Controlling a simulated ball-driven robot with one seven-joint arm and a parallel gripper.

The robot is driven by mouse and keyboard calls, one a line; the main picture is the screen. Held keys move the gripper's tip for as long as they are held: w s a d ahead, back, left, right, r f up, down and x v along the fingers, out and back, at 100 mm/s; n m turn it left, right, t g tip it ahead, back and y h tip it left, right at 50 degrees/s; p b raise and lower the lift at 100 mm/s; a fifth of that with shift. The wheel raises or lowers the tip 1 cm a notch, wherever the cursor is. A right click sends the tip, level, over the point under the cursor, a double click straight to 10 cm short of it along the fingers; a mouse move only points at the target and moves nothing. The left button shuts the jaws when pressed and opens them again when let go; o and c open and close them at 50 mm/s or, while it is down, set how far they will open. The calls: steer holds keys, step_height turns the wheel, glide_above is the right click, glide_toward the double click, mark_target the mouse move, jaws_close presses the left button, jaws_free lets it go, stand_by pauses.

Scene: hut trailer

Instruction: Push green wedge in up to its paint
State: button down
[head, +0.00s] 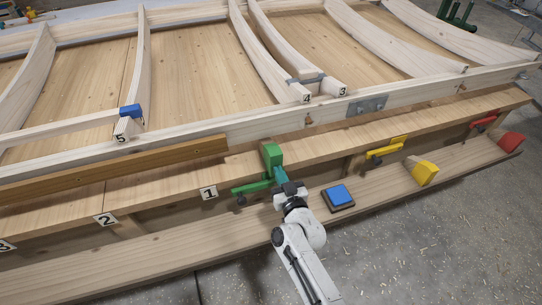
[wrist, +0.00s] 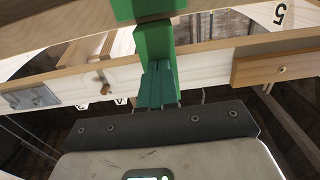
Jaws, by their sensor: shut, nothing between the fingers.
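The green wedge (head: 272,155) stands at the edge of the upper wooden ledge, just right of the number 1 tag. A green handled clamp (head: 250,187) sits below it at the left. My gripper (head: 279,172) is shut and empty, its teal fingers pointing at the wedge's near side. In the wrist view the fingertips (wrist: 158,66) lie over the lower green part (wrist: 155,42), under a wider green block (wrist: 150,8). I cannot tell whether they touch. How deep the wedge sits and any paint line cannot be made out.
A blue button (head: 339,196) on a dark base is right of my arm on the lower plank. A yellow wedge (head: 425,172) and a red wedge (head: 511,142) lie further right, near a yellow clamp (head: 383,151) and a red clamp (head: 484,119). A brown wooden strip (head: 120,170) lies left.

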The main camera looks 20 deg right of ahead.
mark_target(277, 157)
steer(key=shift+w+b, duration=0.5)
steer(key=shift+w, duration=0.25)
steer(key=shift+w, duration=0.35)
steer(key=shift+w+b, duration=0.35)
steer(key=shift+b, duration=0.1)
steer(key=shift+s, duration=0.2)
steer(key=shift+s+p, duration=0.85)
steer(key=s+r+p, duration=0.1)
steer(key=p, duration=0.1)
steer(key=s+r+p, duration=0.1)
steer(key=r+p, duration=0.1)
steer(key=s+r+p, duration=0.1)
steer(key=r+p, duration=0.1)
steer(key=p, duration=0.1)
stand_by(0.4)
